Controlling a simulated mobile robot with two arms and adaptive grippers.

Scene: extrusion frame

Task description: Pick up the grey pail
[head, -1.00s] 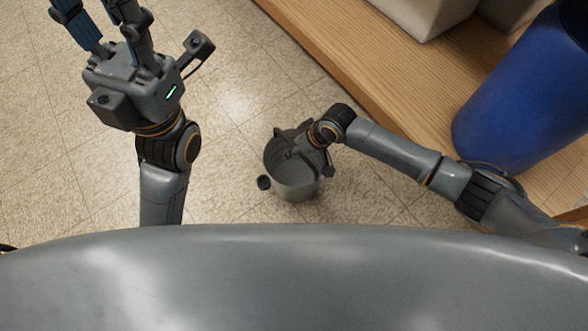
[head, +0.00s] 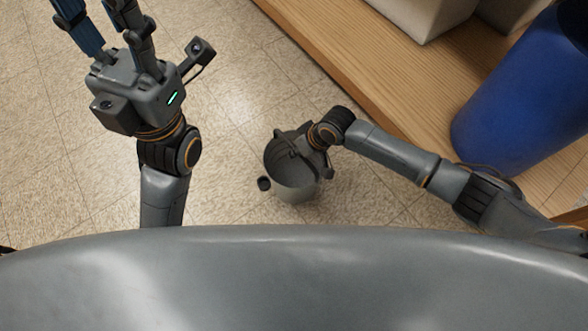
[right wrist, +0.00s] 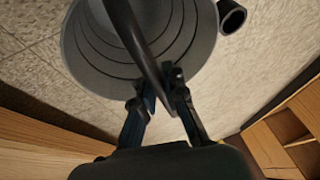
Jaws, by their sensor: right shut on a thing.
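The grey pail (head: 294,184) is below the middle of the head view, its open top facing up toward the camera. In the right wrist view the pail (right wrist: 85,52) fills the top, with ridged rings inside and a dark curved handle (right wrist: 140,42) across it. The exact grip point is partly hidden. My left gripper (head: 104,18) is open and empty at upper left, fingertips cut off.
A small dark hollow cylinder (head: 264,184) is beside the pail on the left. A wooden shelf (head: 372,62) runs diagonally at upper right, with a large blue cylinder (head: 520,95) and a pale container (head: 422,14) on it. The tiled floor (head: 235,100) left of the pail is clear.

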